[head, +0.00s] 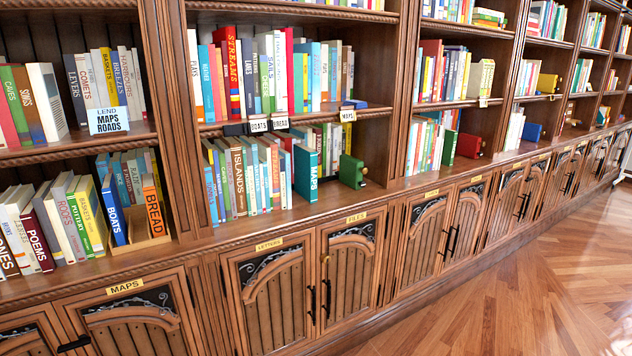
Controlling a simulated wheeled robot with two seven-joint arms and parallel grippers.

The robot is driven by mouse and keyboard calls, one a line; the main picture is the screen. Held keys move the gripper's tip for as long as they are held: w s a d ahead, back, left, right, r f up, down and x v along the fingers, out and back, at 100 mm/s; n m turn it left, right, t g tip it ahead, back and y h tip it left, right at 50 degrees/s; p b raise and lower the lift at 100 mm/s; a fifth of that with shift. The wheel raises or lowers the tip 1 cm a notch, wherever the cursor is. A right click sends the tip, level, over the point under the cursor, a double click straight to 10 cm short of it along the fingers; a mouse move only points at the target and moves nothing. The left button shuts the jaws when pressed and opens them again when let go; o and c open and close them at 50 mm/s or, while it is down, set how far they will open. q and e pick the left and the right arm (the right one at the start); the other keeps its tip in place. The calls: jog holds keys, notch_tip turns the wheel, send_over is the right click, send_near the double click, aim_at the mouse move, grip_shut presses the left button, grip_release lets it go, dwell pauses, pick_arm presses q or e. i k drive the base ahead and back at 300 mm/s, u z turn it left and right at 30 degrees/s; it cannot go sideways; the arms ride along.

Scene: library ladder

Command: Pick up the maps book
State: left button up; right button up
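The maps book (306,173) is teal with MAPS in pale letters down its spine. It stands upright on the lower shelf of the middle bay, at the right end of a row of books (245,180). Its spine and part of a cover face me. A green bookend (352,171) stands to its right with a gap between them. Neither of my grippers is in view.
A shelf label reading MAPS (348,116) is on the shelf edge above. Left, a wooden holder (142,241) bears BOATS and BREAD books, below a LEND MAPS ROADS sign (109,120). Closed cabinets (268,300) run underneath. The wooden floor (520,300) at right is clear.

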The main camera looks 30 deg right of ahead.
aim_at(305, 157)
jog(key=z, duration=1.4)
jog(key=i, duration=1.25)
jog(key=u, duration=0.4)
jog(key=i, duration=0.95)
jog(key=u, duration=0.95)
